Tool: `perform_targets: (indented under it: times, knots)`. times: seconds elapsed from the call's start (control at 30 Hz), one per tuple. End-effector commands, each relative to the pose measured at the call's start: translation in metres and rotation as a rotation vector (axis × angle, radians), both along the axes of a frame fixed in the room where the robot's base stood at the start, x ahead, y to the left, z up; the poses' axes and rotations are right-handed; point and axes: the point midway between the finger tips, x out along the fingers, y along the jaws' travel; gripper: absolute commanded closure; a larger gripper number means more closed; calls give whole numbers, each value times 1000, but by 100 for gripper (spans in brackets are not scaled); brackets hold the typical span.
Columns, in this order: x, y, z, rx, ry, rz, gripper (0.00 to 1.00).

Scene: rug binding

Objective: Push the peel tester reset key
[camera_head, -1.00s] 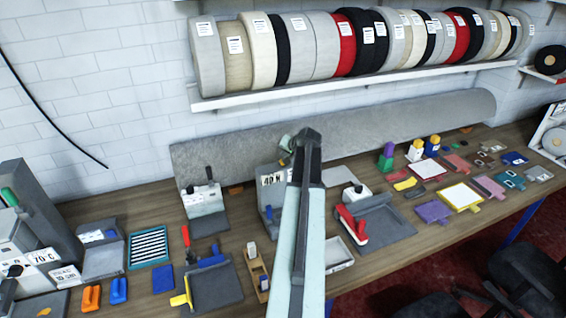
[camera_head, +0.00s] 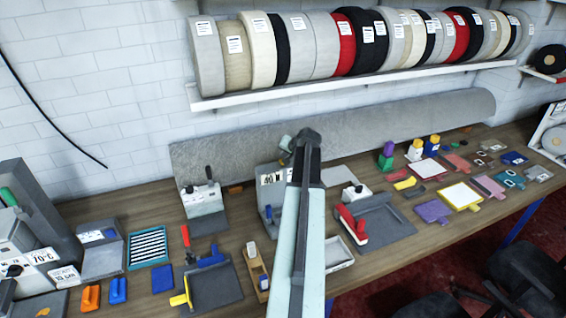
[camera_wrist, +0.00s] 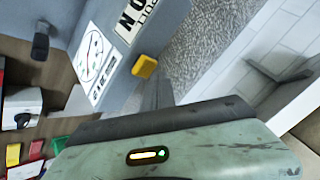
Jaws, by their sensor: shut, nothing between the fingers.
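The grey peel tester (camera_head: 268,200) with a "40 N" label stands at the back of the bench, left of my arm in the head view. In the wrist view its labelled body (camera_wrist: 122,45) fills the upper left, turned on its side. A yellow key (camera_wrist: 145,66) sticks out from the tester's edge. My gripper (camera_wrist: 160,92) is shut and empty, its dark fingers just below and right of the yellow key. I cannot tell whether they touch it. In the head view my arm hides the key and most of my gripper.
A rolled grey rug (camera_head: 230,150) lies along the wall behind the tester. A grey-white device with a black lever (camera_head: 203,198) stands to the left. A wooden holder (camera_head: 257,270) and a pale tray (camera_head: 338,254) lie in front. The bench is crowded with tools.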

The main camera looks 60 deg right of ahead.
Motion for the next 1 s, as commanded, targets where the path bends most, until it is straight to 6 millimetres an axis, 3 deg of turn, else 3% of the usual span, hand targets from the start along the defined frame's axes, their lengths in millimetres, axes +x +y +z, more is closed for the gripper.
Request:
perform_targets:
  times: [1.0]
  knots:
    - [0,1,-12,0,1,1,100]
